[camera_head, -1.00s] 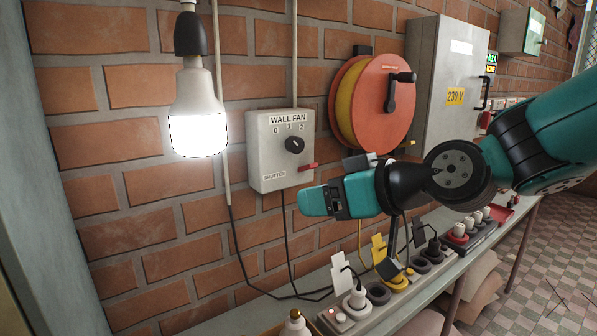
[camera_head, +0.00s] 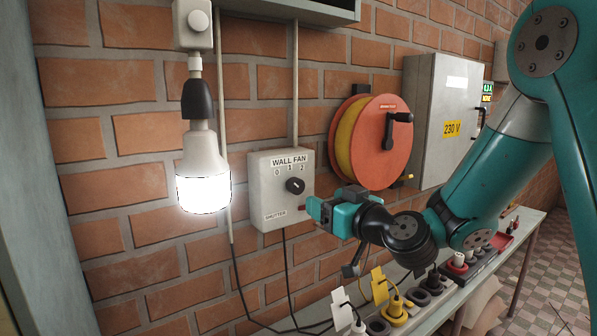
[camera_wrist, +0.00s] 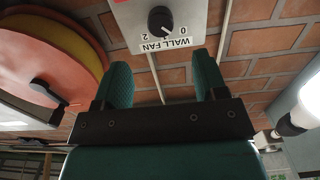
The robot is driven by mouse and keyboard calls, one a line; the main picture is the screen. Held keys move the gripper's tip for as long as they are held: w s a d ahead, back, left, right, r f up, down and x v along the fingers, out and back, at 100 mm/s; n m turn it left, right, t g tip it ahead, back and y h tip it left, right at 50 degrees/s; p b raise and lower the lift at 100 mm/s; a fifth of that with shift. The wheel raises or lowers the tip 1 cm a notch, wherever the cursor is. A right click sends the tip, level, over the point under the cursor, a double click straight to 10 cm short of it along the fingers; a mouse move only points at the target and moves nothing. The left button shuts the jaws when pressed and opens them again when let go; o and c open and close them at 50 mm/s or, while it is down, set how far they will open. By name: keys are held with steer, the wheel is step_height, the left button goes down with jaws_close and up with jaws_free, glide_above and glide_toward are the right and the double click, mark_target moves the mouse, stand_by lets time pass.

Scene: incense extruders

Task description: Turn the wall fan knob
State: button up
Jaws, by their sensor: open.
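The wall fan box (camera_head: 262,198) is a light grey panel on the brick wall, labelled WALL FAN, with positions 0, 1 and 2. Its round black knob (camera_head: 295,186) sits below the numbers; I cannot surely read its setting. My gripper (camera_head: 314,208) is beside the box's lower right edge, below and right of the knob. In the wrist view the box appears upside down, with the knob (camera_wrist: 160,19) ahead of my gripper (camera_wrist: 161,75). The fingers are apart, nothing is between them, and the knob is untouched. The red shutter lever (camera_head: 302,208) is partly hidden by my gripper.
A lit bulb (camera_head: 203,180) hangs left of the box. An orange cable reel (camera_head: 381,140) and a grey 230 V cabinet (camera_head: 437,125) are on the wall to the right. Plugs and sockets line the bench (camera_head: 435,318) below.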

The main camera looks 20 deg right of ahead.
mark_target(299, 188)
steer(key=p+x, duration=0.6)
steer(key=x, duration=0.3)
steer(key=shift+r+p, duration=0.15)
steer(key=shift+p, duration=0.15)
steer(key=shift+w+a, duration=0.2)
steer(key=shift+w, duration=0.4)
steer(key=c, duration=0.9)
steer(key=shift+c, duration=0.2)
